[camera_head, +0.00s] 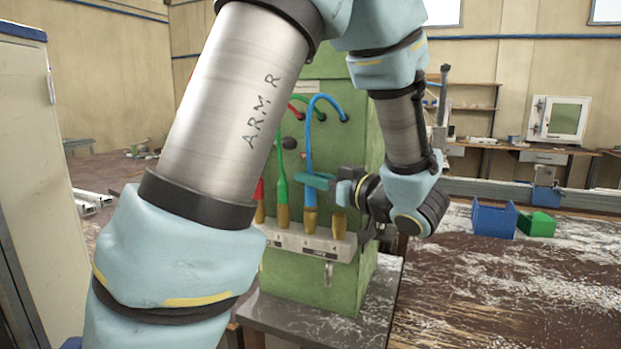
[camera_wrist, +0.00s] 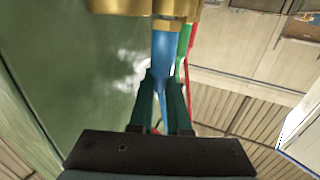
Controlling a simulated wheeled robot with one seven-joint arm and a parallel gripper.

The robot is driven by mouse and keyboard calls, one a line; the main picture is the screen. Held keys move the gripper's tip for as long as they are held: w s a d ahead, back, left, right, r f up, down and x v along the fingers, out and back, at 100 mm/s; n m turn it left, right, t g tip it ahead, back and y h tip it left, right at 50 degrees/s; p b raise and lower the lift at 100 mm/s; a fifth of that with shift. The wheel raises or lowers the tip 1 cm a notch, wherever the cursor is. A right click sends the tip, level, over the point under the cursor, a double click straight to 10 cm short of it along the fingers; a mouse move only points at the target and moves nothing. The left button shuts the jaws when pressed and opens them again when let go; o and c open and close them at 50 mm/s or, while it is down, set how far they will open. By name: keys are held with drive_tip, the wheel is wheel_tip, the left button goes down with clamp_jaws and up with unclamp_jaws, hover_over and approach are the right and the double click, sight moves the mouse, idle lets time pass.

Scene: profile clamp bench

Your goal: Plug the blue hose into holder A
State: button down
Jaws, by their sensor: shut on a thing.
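The blue hose (camera_head: 309,140) arches out of the green machine and runs down to a brass fitting (camera_head: 310,222) on the grey holder strip (camera_head: 300,241). My gripper (camera_head: 313,181) has green fingers and is shut on the blue hose just above that fitting. In the wrist view the blue hose (camera_wrist: 163,52) passes between the fingertips (camera_wrist: 162,82), with brass fittings (camera_wrist: 150,6) at the top edge. Small numbers, seemingly 3 and 4, show on the strip, but I cannot read a letter A. I cannot tell how far the hose end sits in the brass.
A green hose (camera_head: 282,185) and a red hose (camera_head: 259,190) stand left of the blue one, partly behind my arm. A brass fitting (camera_head: 338,225) without a visible hose stands right of it. Blue (camera_head: 494,219) and green bins (camera_head: 537,224) sit on the worn bench at right.

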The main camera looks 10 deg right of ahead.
drive_tip(key=shift+r+p, duration=0.5)
drive_tip(key=shift+r, duration=0.15)
drive_tip(key=shift+r+p, duration=1.1)
drive_tip(key=shift+r, duration=0.15)
idle(0.5)
drive_tip(key=s+a, duration=0.4)
drive_tip(key=s, duration=0.3)
idle(1.1)
drive_tip(key=shift+d, duration=0.15)
drive_tip(key=s+d+p, duration=0.1)
drive_tip(key=s+d, duration=0.5)
drive_tip(key=d, duration=0.5)
drive_tip(key=shift+s+d+f, duration=0.25)
drive_tip(key=shift+d+f, duration=0.1)
idle(1.2)
drive_tip(key=shift+w, duration=0.1)
